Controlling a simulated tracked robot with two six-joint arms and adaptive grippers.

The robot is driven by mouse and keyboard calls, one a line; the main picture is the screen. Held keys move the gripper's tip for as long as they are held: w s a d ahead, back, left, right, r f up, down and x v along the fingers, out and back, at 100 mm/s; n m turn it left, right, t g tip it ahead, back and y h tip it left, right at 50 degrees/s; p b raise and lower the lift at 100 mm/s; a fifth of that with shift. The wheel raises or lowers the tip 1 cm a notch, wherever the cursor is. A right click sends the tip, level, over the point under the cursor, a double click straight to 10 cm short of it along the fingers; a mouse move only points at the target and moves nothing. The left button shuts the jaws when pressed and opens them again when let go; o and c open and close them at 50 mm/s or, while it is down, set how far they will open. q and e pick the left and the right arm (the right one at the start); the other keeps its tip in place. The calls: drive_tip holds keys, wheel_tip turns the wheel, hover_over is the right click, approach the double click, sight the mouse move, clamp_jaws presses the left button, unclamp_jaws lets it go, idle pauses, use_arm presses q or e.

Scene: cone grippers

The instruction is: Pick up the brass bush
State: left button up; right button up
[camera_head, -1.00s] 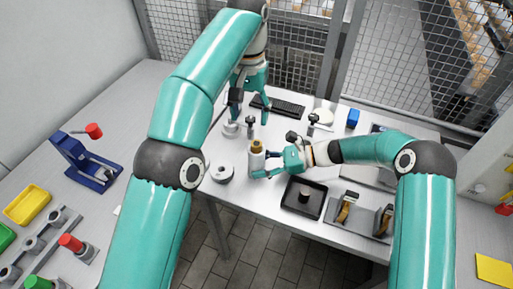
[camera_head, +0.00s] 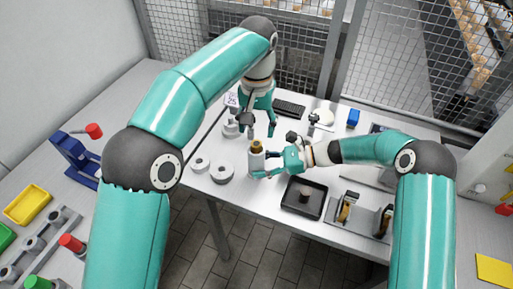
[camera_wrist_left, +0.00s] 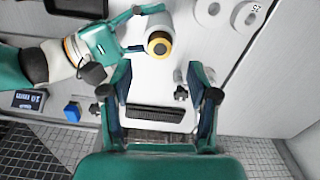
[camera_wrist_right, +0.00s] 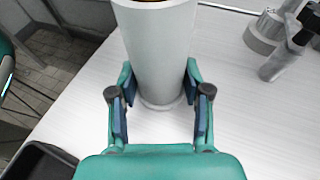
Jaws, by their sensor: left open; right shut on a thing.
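The brass bush (camera_head: 257,146) sits at the top of an upright pale grey cylinder (camera_head: 256,163). The left wrist view shows it from above as a yellow ring (camera_wrist_left: 159,44) on the cylinder's end. My right gripper (camera_head: 268,165) is shut on the cylinder from the right side; the right wrist view shows its fingers on either side of the cylinder (camera_wrist_right: 158,55). My left gripper (camera_head: 261,131) is open and empty, pointing down just behind and above the bush. In the left wrist view the bush lies beyond the open fingers (camera_wrist_left: 160,92), not between them.
Grey rings (camera_head: 222,173) lie to the left. A keyboard (camera_head: 289,108) and a blue block (camera_head: 353,118) are at the back. Small dark-topped posts (camera_head: 312,122) stand nearby.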

sight(257, 142)
use_arm(q)
drive_tip(key=shift+f, duration=2.75)
clamp_jaws()
